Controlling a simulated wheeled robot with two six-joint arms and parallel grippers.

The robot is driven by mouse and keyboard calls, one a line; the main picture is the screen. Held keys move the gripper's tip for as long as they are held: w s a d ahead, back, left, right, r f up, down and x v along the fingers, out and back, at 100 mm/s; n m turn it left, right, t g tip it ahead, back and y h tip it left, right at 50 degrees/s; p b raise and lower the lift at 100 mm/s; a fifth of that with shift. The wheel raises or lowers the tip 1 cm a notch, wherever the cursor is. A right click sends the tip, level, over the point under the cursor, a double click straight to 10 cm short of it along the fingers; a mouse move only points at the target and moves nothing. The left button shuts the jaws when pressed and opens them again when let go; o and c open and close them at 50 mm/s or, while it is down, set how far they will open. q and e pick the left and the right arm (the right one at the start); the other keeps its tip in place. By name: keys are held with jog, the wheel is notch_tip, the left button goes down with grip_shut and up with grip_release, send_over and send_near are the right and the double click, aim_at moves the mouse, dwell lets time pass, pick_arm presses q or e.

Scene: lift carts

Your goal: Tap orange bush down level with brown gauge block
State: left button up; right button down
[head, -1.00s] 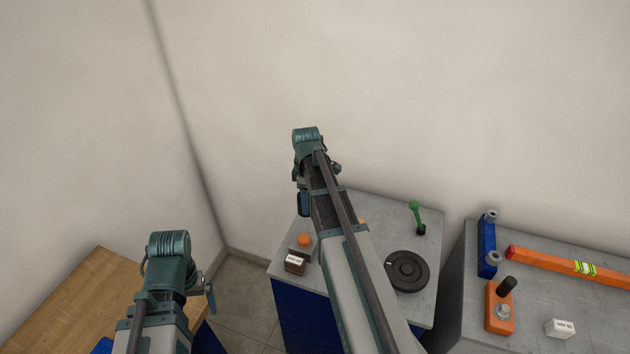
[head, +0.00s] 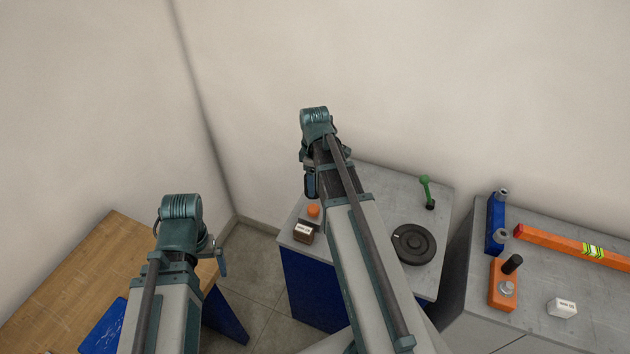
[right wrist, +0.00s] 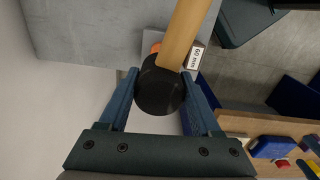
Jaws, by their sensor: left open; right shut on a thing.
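The orange bush (head: 313,211) stands on a grey base on the middle cart, with the brown gauge block (head: 303,233) in front of it. My right gripper (head: 311,188) hangs just above and behind the bush in the head view. In the right wrist view, the right gripper (right wrist: 158,88) is shut on a mallet (right wrist: 160,90) by its black head; its wooden handle points away. The bush (right wrist: 155,47) is mostly hidden behind the mallet. The gauge block's white label (right wrist: 194,57) reads 60 mm. My left gripper (head: 219,262) is open and empty, away from the cart.
The middle cart (head: 385,190) also holds a black disc (head: 413,244) and a green-handled tool (head: 426,192). A right cart (head: 540,320) carries an orange level (head: 570,246), a blue bracket (head: 496,222) and an orange block (head: 503,285). A wooden table (head: 90,270) is at left.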

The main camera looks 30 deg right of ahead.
pick_arm(q)
jog(key=shift+f+b, duration=1.85)
jog(key=shift+f, duration=0.3)
pick_arm(e)
jog(key=shift+f, duration=2.1)
notch_tip(320, 180, down, 4)
jog(key=b, duration=0.4)
jog(key=shift+f, duration=0.1)
pick_arm(q)
jog(key=shift+f+p, duration=0.75)
jog(key=shift+p, duration=0.5)
pick_arm(e)
jog(key=shift+r, duration=1.35)
notch_tip(320, 180, up, 5)
jog(key=p, duration=0.5)
jog(key=shift+r, duration=0.1)
pick_arm(q)
notch_tip(320, 180, up, 5)
